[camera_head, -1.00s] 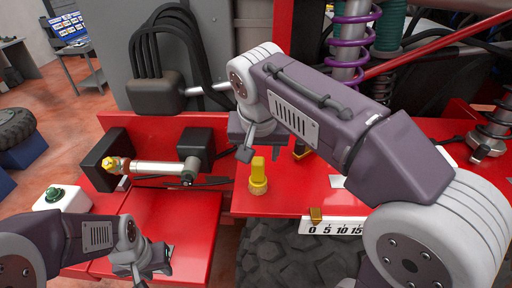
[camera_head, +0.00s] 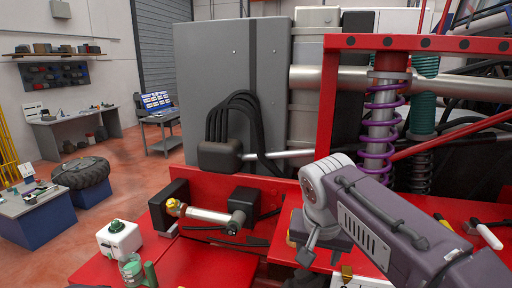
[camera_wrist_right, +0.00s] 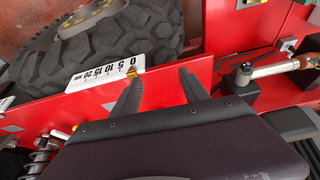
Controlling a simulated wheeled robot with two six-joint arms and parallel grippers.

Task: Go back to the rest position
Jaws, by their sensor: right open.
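My right gripper (camera_head: 312,252) hangs over the red metal ledge on the right of the head view. In the right wrist view its two dark fingers (camera_wrist_right: 161,73) stand apart with nothing between them, above the red ledge. A white ruler plate (camera_wrist_right: 105,70) lies on the ledge's edge beyond the fingers, with a small brass piece at its end. My left gripper does not show in the head view. The yellow fitting on the ledge is hidden or out of sight now.
A silver cylinder (camera_head: 208,215) with a yellow end sits between black blocks. A white box (camera_head: 119,239) with a green knob and a clear green bottle (camera_head: 133,268) stand at lower left. A purple spring (camera_head: 381,115) rises behind my right arm. Open floor (camera_head: 120,160) lies left.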

